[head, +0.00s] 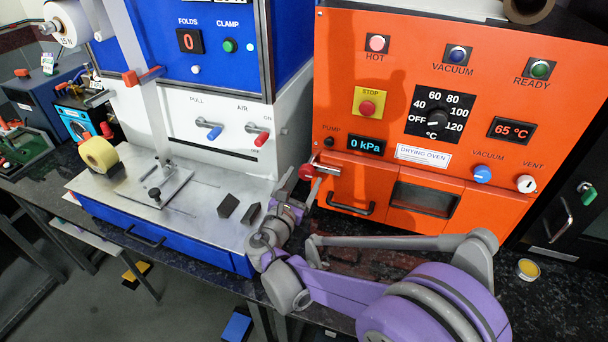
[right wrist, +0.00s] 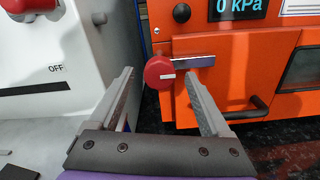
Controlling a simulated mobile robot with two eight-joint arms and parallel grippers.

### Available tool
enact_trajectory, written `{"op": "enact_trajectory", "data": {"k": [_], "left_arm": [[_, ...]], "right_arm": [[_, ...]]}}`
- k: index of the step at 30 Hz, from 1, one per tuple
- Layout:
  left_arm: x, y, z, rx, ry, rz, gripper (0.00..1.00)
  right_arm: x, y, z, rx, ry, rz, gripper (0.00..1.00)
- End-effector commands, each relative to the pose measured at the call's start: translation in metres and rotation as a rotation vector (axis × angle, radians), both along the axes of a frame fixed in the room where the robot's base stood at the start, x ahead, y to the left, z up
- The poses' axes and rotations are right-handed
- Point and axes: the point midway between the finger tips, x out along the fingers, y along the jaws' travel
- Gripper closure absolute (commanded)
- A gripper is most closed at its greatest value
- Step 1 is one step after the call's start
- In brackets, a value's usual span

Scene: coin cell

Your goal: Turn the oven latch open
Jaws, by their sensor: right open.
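The oven latch (head: 328,170) is on the left of the orange drying oven's front, below the pump button. It has a red round knob at its left end and a metal bar lying about level to the right. In the right wrist view the red knob (right wrist: 159,73) is straight ahead, with the bar (right wrist: 194,61) beside it. My right gripper (head: 301,190) is open and empty, close to the latch. In the right wrist view its fingers (right wrist: 159,85) show on either side of the knob; I cannot tell whether they touch it. My left gripper is out of view.
The oven door (head: 460,212) has a dark window and a black handle (head: 351,208) below the latch. A white and blue machine (head: 190,150) stands close on the left, with two dark blocks (head: 228,206) on its deck. A yellow-topped cup (head: 528,269) is at the right.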

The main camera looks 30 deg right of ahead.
Motion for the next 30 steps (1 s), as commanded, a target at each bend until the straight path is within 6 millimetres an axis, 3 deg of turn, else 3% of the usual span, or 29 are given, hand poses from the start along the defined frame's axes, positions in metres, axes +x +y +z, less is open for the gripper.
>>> {"op": "enact_trajectory", "data": {"k": [6,15,28,30], "left_arm": [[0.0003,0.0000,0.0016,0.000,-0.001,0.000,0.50],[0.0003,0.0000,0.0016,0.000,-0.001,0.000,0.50],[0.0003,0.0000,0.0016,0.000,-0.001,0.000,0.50],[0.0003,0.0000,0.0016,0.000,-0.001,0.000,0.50]], "right_arm": [[0.0119,-0.0139,0.0000,0.001,-0.001,0.000,0.19],[0.0130,-0.0150,-0.0003,0.001,0.000,0.001,0.20],[0.0128,-0.0148,-0.0002,0.001,0.000,0.001,0.98],[0.0128,-0.0148,-0.0002,0.001,0.000,0.001,1.00]]}}
